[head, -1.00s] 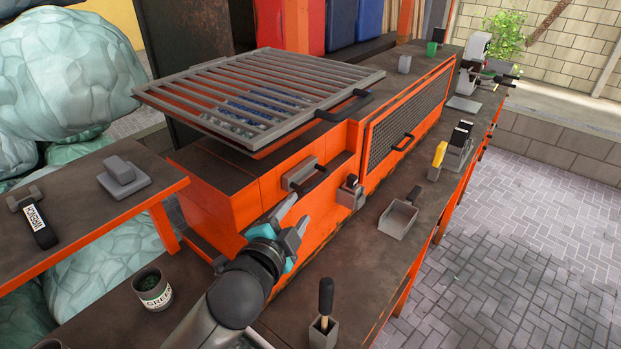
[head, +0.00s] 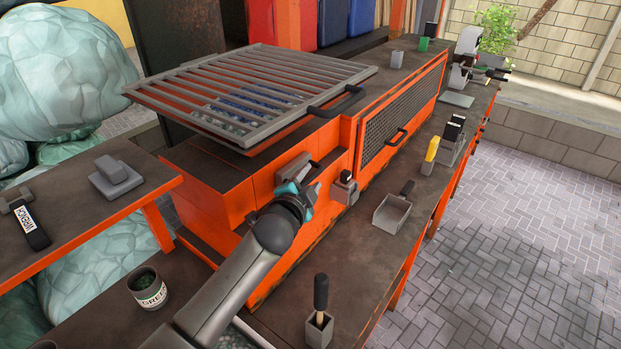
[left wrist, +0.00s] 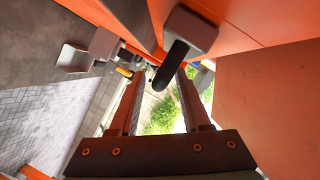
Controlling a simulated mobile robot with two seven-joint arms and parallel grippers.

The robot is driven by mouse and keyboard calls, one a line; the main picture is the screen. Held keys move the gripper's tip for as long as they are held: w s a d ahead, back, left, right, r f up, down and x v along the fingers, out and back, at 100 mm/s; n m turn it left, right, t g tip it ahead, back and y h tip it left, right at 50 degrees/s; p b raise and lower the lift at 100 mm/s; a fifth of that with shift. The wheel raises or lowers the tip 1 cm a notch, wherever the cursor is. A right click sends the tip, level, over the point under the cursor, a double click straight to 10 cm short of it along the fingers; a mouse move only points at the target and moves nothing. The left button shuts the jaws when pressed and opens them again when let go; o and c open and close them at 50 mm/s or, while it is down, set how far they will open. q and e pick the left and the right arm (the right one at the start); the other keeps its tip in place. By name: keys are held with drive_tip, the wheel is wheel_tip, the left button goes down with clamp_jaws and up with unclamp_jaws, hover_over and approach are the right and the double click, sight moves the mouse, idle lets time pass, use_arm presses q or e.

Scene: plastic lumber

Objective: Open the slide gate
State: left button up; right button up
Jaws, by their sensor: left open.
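The slide gate, a grey plate with a dark rounded handle, sits on the orange machine's front; in the left wrist view the handle (left wrist: 172,62) sticks out from the plate (left wrist: 190,30). In the head view its dark handle (head: 317,170) is partly covered by my gripper. My left gripper (head: 308,184) is open at the gate. In the left wrist view the handle's end lies in the gap between the two fingers (left wrist: 160,82); contact is not clear. My right gripper is not in view.
A grey grate (head: 250,92) tops the machine, with a mesh door (head: 405,115) further right. A small grey latch block (head: 344,188) is close beside the gate. The bench holds a grey scoop (head: 391,213), a black-handled tool in a holder (head: 320,315) and a labelled cup (head: 148,288).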

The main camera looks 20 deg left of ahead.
use_arm(q)
drive_tip(key=shift+w+f, duration=0.1)
drive_tip(key=shift+w, duration=0.35)
drive_tip(key=shift+c, duration=0.4)
clamp_jaws()
idle(0.8)
